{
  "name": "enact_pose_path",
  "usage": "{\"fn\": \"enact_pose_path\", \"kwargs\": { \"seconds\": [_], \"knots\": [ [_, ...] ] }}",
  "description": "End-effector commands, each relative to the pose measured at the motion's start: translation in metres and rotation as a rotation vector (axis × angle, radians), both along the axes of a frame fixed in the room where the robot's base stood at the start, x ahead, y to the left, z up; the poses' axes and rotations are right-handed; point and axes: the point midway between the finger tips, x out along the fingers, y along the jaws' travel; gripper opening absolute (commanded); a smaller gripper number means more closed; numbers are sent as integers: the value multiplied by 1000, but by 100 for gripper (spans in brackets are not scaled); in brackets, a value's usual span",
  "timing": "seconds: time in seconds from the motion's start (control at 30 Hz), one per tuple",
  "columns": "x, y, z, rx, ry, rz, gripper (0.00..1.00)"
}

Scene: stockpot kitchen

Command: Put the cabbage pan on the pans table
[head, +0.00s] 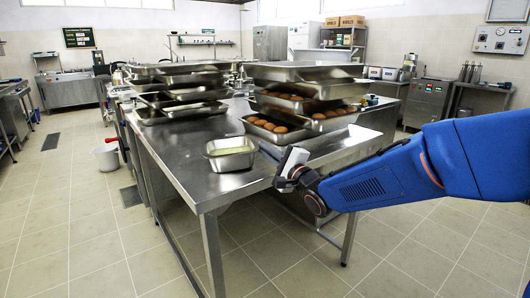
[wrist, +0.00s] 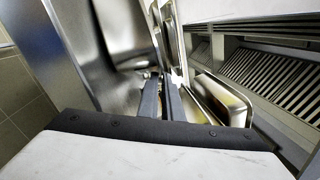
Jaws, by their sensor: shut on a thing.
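The cabbage pan (head: 231,155) is a small, deep steel pan with pale green contents. It is at the near end of the steel pans table (head: 207,192), left of my gripper, and looks level. I cannot tell whether its base touches the tabletop. My gripper (head: 272,153) reaches in from the right, low over the table, and is shut on the pan's right rim. In the wrist view, the two dark fingers (wrist: 161,97) are close together at a metal rim. The exact contact is small and hard to see.
Stacked steel trays (head: 180,92) stand behind the pan. To the right, another stack holds trays of brown round food (head: 277,127), close behind my gripper. The tabletop is bare in front and left of the pan. A white bucket (head: 106,158) stands on the floor at left.

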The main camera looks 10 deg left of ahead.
Motion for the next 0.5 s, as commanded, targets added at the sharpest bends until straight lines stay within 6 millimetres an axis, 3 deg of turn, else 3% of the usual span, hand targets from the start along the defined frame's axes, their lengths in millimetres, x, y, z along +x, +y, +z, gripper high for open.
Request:
{"fn": "enact_pose_path", "kwargs": {
  "seconds": [0.23,0.33,0.5],
  "knots": [
    [0,0,-4,1,-2,0,0],
    [0,0,-5,-1,0,0,24],
    [0,0,-5,-1,-1,0,24]
  ]
}}
